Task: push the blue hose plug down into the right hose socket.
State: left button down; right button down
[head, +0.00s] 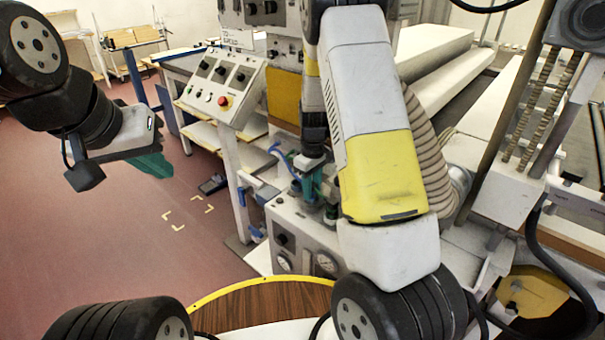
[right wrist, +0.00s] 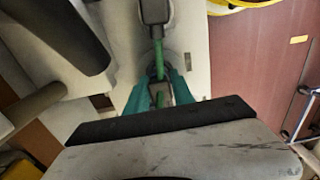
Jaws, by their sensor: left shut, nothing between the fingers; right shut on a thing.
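My right gripper (head: 312,188) has teal fingers and is low over the panel with gauges (head: 290,236). I cannot tell whether the plug touches a socket. My left gripper (head: 153,165) is shut and empty, far left over the floor.
A control box (head: 222,85) with a red button stands behind the panel. My right arm covers much of the panel's right side. A wooden round top with a yellow rim (head: 262,303) is at the front. The red floor at left is open.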

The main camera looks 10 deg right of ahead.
jog(key=shift+f, duration=0.3)
dwell(0.7)
jog(key=c, duration=1)
grip_release()
